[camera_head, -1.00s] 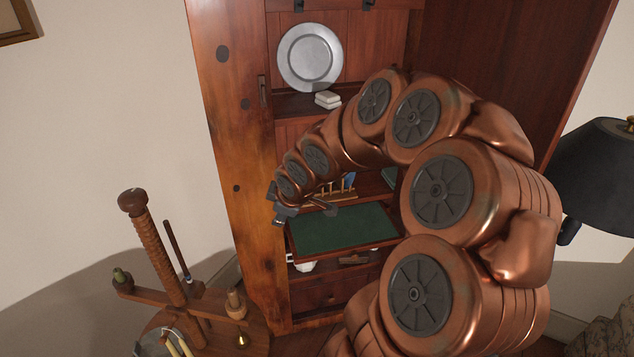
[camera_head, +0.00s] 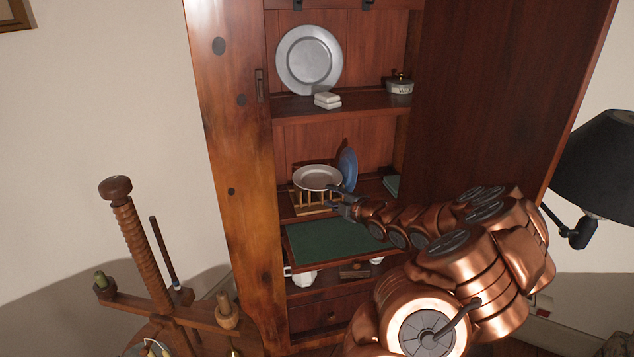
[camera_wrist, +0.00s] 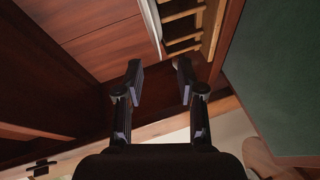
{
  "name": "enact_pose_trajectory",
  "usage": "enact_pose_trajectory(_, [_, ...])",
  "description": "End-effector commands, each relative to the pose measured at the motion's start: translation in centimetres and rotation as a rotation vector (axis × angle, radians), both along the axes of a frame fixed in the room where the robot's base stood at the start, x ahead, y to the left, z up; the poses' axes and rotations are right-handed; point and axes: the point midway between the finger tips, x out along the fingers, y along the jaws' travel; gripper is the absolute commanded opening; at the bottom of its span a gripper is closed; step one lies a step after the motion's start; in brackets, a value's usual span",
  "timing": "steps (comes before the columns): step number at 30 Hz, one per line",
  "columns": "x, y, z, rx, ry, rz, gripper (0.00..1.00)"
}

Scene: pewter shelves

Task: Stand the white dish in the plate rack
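The white dish (camera_head: 318,173) is at the wooden plate rack (camera_head: 312,208) on the middle shelf. It looks wide and shallow in the head view, above the rack's pegs; I cannot tell whether its lower edge sits between them. In the wrist view a pale edge (camera_wrist: 151,20), likely the dish, runs beside the rack's wooden slats (camera_wrist: 182,30). My gripper (camera_head: 337,197) is just to the right of and below the dish, at the rack's front. In the wrist view my gripper (camera_wrist: 159,68) has its fingers apart with nothing between them.
A blue plate (camera_head: 348,166) stands upright behind the dish. A green-topped board (camera_head: 335,240) juts out below the rack. A pewter plate (camera_head: 308,60), white blocks (camera_head: 327,100) and a labelled pot (camera_head: 400,86) are on the upper shelf. A wooden stand (camera_head: 135,245) is at left.

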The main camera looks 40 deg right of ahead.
Motion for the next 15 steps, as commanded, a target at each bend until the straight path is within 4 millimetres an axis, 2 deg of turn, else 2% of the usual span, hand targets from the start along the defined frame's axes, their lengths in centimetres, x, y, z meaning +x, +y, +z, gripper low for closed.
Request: enact_pose_trajectory(15, [3.1,-0.1,-0.6,0.002,0.003,0.003,0.38])
